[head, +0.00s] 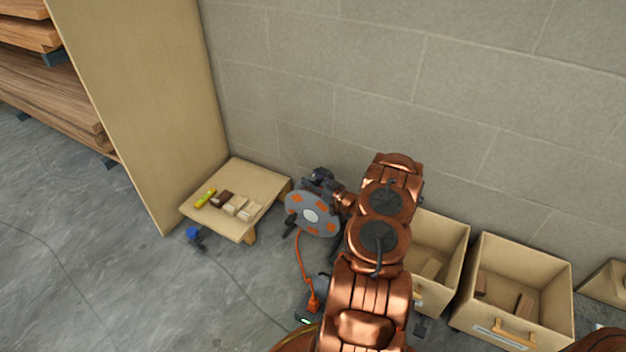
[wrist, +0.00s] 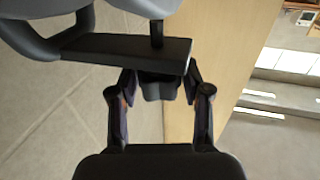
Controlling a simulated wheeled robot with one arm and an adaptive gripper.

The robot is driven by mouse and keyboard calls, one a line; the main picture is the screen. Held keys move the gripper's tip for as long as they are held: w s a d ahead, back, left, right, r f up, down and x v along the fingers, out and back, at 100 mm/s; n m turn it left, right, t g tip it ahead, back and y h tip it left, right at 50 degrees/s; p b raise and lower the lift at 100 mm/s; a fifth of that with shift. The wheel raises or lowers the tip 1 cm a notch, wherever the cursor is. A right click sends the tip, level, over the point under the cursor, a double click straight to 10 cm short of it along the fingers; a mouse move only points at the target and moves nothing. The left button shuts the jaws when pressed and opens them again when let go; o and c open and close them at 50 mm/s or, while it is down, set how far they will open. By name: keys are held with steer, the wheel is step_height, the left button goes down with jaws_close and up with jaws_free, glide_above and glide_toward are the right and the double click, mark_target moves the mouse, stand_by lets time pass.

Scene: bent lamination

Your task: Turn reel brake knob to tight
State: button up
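The cable reel (head: 312,215), a grey disc with orange spots, stands on the floor near the wall. In the wrist view its grey and black frame (wrist: 120,47) crosses the top. A dark lobed knob (wrist: 159,90) sits under this frame. My gripper (wrist: 160,82) has one finger on each side of the knob, with what look like narrow gaps; the fingertips are partly hidden by the frame. In the head view my gripper (head: 338,198) is at the reel's right rear, mostly covered by my arm. The knob's markings do not show.
A low wooden table (head: 262,183) with small blocks is left of the reel. Open bins (head: 560,290) stand to the right. An orange cord (head: 301,262) lies in front of the reel. The block wall (head: 330,70) is close behind; floor (head: 150,290) at left is mostly clear.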

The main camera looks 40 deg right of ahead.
steer(key=c, duration=0.7)
